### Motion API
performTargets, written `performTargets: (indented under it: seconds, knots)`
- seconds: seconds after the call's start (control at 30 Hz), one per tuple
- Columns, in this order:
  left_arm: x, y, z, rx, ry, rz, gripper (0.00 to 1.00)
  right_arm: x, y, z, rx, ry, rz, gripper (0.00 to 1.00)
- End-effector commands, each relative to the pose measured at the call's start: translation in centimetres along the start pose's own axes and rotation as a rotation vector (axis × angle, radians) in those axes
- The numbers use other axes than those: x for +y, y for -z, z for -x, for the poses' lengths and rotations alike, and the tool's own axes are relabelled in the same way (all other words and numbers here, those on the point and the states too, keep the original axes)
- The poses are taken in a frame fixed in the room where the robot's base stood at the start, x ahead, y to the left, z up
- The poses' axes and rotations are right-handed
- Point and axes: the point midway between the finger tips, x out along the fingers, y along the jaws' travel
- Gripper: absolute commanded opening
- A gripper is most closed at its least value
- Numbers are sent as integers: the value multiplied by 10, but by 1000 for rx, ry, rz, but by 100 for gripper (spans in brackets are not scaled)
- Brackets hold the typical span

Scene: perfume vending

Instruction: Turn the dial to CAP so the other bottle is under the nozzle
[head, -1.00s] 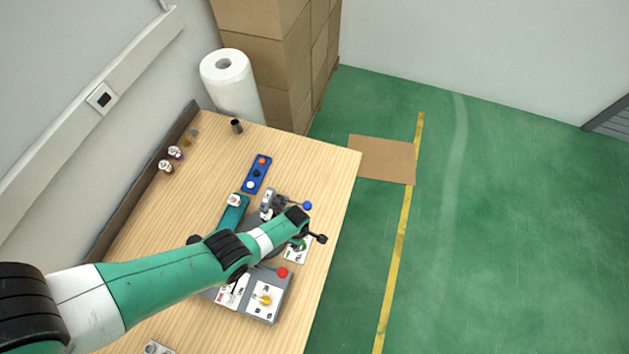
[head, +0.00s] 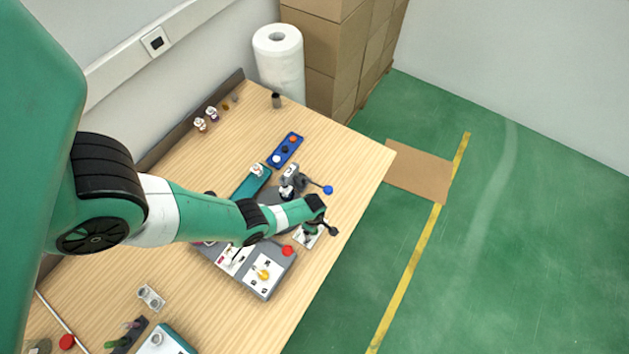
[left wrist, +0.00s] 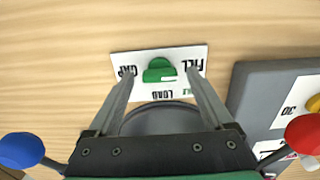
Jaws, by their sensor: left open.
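The green dial (left wrist: 159,70) sits on a white plate (left wrist: 201,53) marked CAP, LOAD and FILL. In the left wrist view CAP is left and FILL right; the knob's white mark lies on its right part, toward FILL. My left gripper (left wrist: 160,77) is open, its fingers on either side of the dial with gaps. In the head view the plate (head: 300,241) is partly hidden by my wrist. A grey turntable (head: 277,207) stands beside it, partly behind my arm; a small bottle (head: 287,192) shows near the nozzle post. My right gripper is out of view.
A teal tray (head: 245,187), a blue tray (head: 294,138) and a paper roll (head: 279,62) stand farther back. The table's right edge is close.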

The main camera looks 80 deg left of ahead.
Motion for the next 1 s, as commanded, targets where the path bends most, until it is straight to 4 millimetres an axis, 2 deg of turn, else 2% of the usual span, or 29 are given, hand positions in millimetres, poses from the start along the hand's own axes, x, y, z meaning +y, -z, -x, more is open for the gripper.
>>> performTargets:
  seconds: [0.23, 0.7, 1.0]
  knots:
    - [0, 0, 0, 0, 0, -1, 83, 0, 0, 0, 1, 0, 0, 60]
    - [0, 0, 0, 0, 0, -1, 0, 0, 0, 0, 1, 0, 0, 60]
    - [0, 0, 0, 0, 0, -33, 0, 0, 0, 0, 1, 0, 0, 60]
